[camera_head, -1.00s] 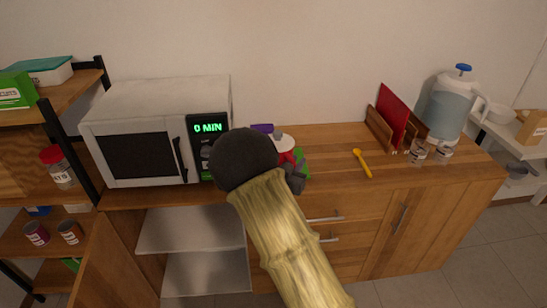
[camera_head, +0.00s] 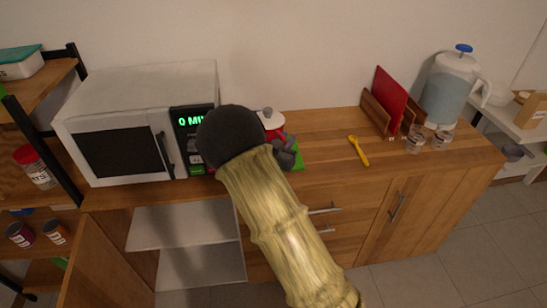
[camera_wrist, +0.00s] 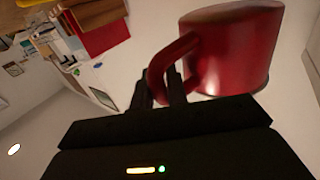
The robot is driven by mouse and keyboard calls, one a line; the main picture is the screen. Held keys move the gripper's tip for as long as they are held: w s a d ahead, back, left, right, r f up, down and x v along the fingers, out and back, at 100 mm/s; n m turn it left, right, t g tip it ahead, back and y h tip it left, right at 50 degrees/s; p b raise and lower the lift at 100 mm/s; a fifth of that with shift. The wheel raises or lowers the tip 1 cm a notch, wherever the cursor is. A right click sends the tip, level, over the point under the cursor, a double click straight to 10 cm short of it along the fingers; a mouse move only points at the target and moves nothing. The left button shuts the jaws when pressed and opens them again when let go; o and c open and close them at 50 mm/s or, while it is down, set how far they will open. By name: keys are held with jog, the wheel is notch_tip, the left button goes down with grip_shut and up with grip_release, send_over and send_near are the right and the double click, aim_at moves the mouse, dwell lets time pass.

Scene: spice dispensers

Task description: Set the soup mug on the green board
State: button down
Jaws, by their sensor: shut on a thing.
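The red soup mug (camera_wrist: 235,45) fills the upper right of the wrist view. My gripper (camera_wrist: 165,82) is shut on its handle. In the head view the mug (camera_head: 274,122) shows as a red body with a white, knobbed top, partly hidden by my dark wrist. My gripper (camera_head: 286,152) is just below it in the picture. The green board (camera_head: 298,157) shows only as a green patch beside and behind my gripper on the wooden counter. The rest of it is hidden by my arm. I cannot tell whether the mug touches the board.
A microwave (camera_head: 128,122) stands left of the mug. A yellow spoon (camera_head: 359,151) lies to the right, with a wooden rack (camera_head: 376,112), glass jars (camera_head: 429,141) and a water dispenser (camera_head: 446,97) farther right. The counter around the spoon is mostly clear.

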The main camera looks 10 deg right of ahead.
notch_tip(320, 180, down, 5)
jog(key=shift+w+a+r, duration=0.1)
jog(key=shift+w, duration=0.05)
jog(key=shift+f, duration=2.15)
jog(key=shift+f, duration=0.15)
jog(key=c, duration=1.4)
grip_release()
